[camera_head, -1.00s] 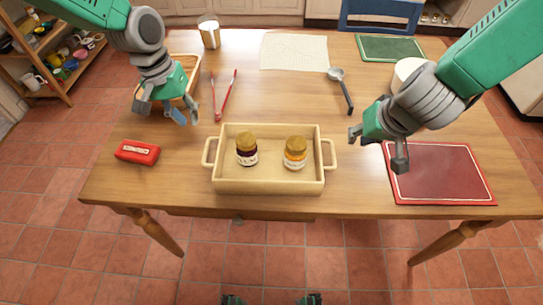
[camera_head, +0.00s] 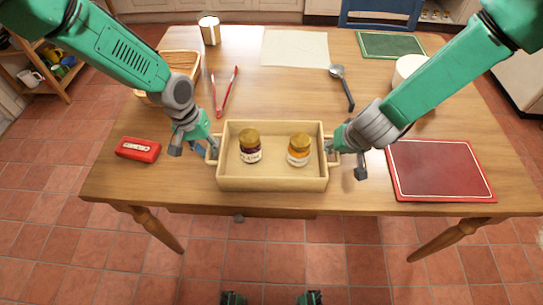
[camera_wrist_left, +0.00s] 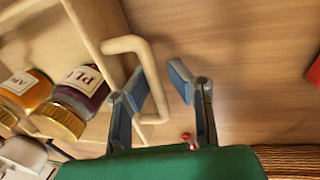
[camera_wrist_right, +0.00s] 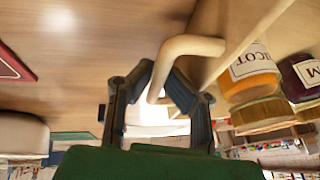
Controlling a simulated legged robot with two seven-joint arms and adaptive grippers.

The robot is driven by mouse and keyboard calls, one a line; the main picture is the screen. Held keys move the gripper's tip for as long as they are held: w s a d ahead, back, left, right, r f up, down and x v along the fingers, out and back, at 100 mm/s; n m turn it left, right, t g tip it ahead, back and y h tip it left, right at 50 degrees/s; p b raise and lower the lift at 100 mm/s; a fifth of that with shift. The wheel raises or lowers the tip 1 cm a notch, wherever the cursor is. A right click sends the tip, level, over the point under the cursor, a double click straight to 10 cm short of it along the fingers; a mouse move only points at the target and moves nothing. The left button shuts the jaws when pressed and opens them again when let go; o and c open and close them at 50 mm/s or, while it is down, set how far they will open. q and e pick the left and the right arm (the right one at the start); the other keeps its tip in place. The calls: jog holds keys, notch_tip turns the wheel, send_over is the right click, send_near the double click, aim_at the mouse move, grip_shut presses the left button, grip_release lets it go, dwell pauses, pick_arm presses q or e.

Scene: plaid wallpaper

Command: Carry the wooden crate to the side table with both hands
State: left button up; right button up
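The wooden crate (camera_head: 272,184) is a pale box with a bar handle at each end, upright on the table. Inside stand a dark jam jar (camera_head: 250,146) and an orange jam jar (camera_head: 299,150), both with gold lids. My left gripper (camera_head: 195,147) is at the left handle (camera_wrist_left: 147,68), its fingers on either side of the bar with a gap. My right gripper (camera_head: 347,158) is at the right handle (camera_wrist_right: 187,46), which passes between its parted fingertips; whether they touch it is unclear. The side table cannot be made out.
The table (camera_head: 290,95) also holds a red case (camera_head: 138,149), red tongs (camera_head: 226,92), a ladle (camera_head: 342,88), a red board (camera_head: 440,170), a basket (camera_head: 181,60) and a white pot (camera_head: 407,66). Tiled floor is clear in front.

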pick_arm(q)
jog(key=shift+a+f, duration=0.1)
pick_arm(e)
jog(key=shift+a+f, duration=0.1)
jog(key=shift+a, duration=0.2)
pick_arm(q)
jog(key=c, duration=0.3)
pick_arm(e)
grip_shut()
pick_arm(q)
grip_shut()
pick_arm(e)
jog(key=shift+d, duration=0.2)
pick_arm(q)
jog(key=shift+r, duration=0.2)
pick_arm(e)
jog(key=shift+r, duration=0.2)
